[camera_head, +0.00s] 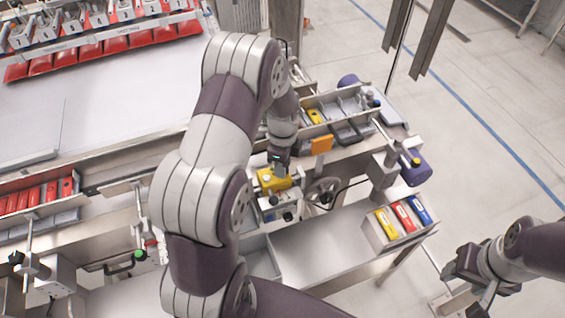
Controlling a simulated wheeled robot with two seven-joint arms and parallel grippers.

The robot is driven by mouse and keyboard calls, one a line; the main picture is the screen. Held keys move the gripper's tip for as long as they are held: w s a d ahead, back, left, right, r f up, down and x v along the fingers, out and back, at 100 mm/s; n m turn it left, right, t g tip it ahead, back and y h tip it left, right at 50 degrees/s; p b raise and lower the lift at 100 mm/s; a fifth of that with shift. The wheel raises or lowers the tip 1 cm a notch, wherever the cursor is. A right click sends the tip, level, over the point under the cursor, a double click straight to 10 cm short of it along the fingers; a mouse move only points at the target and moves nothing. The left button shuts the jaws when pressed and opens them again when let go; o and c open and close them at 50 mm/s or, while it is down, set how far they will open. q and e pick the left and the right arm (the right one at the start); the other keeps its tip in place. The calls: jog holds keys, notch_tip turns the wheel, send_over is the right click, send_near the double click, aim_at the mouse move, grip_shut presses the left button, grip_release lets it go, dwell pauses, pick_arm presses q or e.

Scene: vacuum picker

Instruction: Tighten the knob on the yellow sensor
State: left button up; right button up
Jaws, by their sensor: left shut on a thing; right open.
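The yellow sensor (272,181) sits at the metal fixture in the middle of the view. My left arm reaches over the bench, and my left gripper (279,167) points down at the top of the yellow sensor. It is shut there on what seems to be the knob. The knob itself is hidden by the fingers and too small to make out. My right gripper (462,267) is open and empty at the lower right, well away from the sensor and beyond the bench edge.
A box (372,232) with yellow, red and blue packs stands right of the fixture. A handwheel (323,191) is just right of the sensor. A divided parts tray (345,104) lies behind. The metal shelf (318,246) in front is bare.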

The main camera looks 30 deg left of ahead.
dwell(0.5)
pick_arm(q)
jog(key=o, duration=1.1)
jog(key=shift+c, duration=0.2)
jog(key=shift+r, duration=0.1)
notch_tip(320, 180, up, 12)
jog(key=b, duration=0.2)
jog(key=shift+r, duration=0.25)
